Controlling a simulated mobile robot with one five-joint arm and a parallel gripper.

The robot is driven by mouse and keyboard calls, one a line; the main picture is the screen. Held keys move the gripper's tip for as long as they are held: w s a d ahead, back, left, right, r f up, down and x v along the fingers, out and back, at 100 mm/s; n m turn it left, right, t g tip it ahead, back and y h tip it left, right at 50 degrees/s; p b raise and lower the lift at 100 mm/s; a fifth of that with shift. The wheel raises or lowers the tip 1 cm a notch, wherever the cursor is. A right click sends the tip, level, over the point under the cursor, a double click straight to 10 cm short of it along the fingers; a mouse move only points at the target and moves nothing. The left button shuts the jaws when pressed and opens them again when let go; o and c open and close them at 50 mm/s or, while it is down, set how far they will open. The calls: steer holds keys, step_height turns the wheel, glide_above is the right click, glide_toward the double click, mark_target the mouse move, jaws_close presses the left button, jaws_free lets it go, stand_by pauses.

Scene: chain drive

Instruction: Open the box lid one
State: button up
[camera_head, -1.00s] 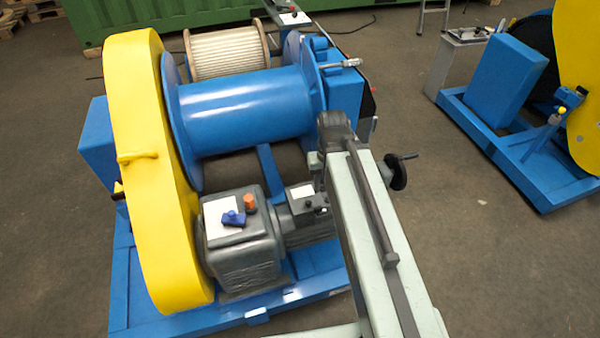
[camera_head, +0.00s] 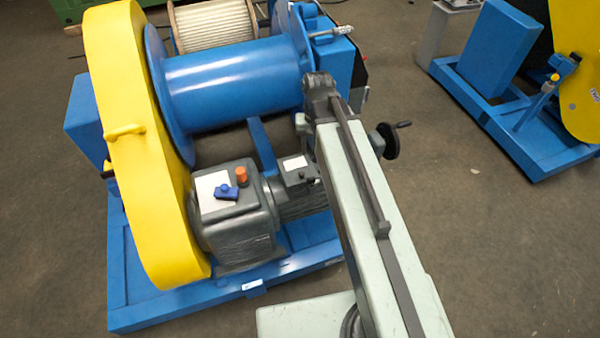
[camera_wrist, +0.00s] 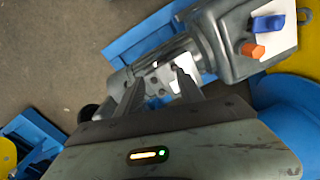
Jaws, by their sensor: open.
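A small dark grey box with a white label on its lid (camera_head: 296,165) sits on the motor beside the gearbox. It looks shut in the head view, but which lid is lid one is not marked. In the wrist view a white-labelled surface, apparently this lid (camera_wrist: 163,82), shows beyond and between my fingers. My gripper (camera_wrist: 157,80) is open and empty, its dark fingers pointing toward the box. Contact with the lid cannot be told. In the head view my gripper cannot be made out; my pale green arm hides the area right of the box.
The grey gearbox (camera_head: 233,220) carries an orange knob (camera_head: 241,174) and a blue part (camera_head: 227,192). A yellow chain guard (camera_head: 130,150) and blue drum (camera_head: 230,85) stand beside it. A blue frame (camera_head: 160,313) lies below. Open floor (camera_head: 500,240) lies right.

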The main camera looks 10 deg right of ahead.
steer(key=b, duration=1)
glide_above(302, 173)
step_height(302, 173, down, 13)
steer(key=shift+r, duration=0.2)
steer(key=shift+f, duration=0.3)
steer(key=shift+a+r, duration=0.1)
steer(key=shift+r, duration=0.05)
step_height(302, 173, down, 8)
steer(key=b, duration=0.8)
steer(key=shift+r, duration=0.15)
steer(key=shift+s, duration=0.1)
jaws_close()
